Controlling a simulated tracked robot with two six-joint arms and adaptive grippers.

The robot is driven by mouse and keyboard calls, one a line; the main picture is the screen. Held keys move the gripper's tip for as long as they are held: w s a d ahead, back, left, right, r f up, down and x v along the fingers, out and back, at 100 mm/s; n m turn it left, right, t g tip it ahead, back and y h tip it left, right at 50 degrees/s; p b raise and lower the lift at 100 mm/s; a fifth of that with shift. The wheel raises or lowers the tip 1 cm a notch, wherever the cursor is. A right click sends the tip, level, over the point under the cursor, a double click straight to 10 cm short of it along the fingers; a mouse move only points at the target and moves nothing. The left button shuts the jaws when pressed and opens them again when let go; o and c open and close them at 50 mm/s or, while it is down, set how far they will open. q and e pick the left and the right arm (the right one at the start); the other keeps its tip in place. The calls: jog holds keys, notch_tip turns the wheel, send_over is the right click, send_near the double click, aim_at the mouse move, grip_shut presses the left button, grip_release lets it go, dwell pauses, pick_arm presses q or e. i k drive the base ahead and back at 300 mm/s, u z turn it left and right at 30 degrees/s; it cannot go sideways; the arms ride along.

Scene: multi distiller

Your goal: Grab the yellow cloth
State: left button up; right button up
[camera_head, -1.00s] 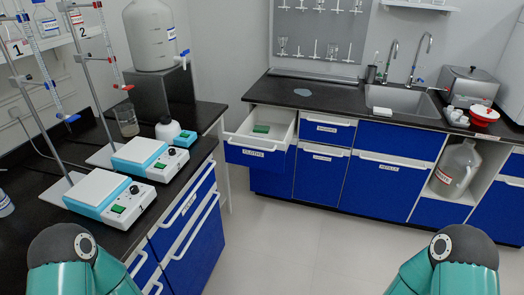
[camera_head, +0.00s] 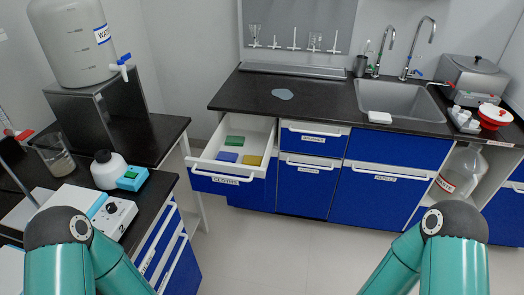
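The yellow cloth (camera_head: 252,160) lies in an open white drawer (camera_head: 207,165) under the black counter, at its front right. A blue cloth (camera_head: 226,157) lies to its left and a green cloth (camera_head: 234,141) behind them. The drawer front is blue and carries a label. My two teal arms show at the bottom left and bottom right of the head view, both apart from the drawer. Neither gripper is in view.
The black counter (camera_head: 310,95) holds a grey cloth-like patch (camera_head: 283,94), a sink (camera_head: 400,98) and a red bowl (camera_head: 494,118). A side bench at left carries a stirrer (camera_head: 115,215), a beaker (camera_head: 55,155) and a large jug (camera_head: 75,45). Floor (camera_head: 275,240) before the drawer is clear.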

aim_at(250, 159)
jog(key=u, duration=0.65)
jog(key=i, duration=0.2)
jog(key=z, duration=2.55)
jog(key=i, duration=3.1)
jog(key=u, duration=2.85)
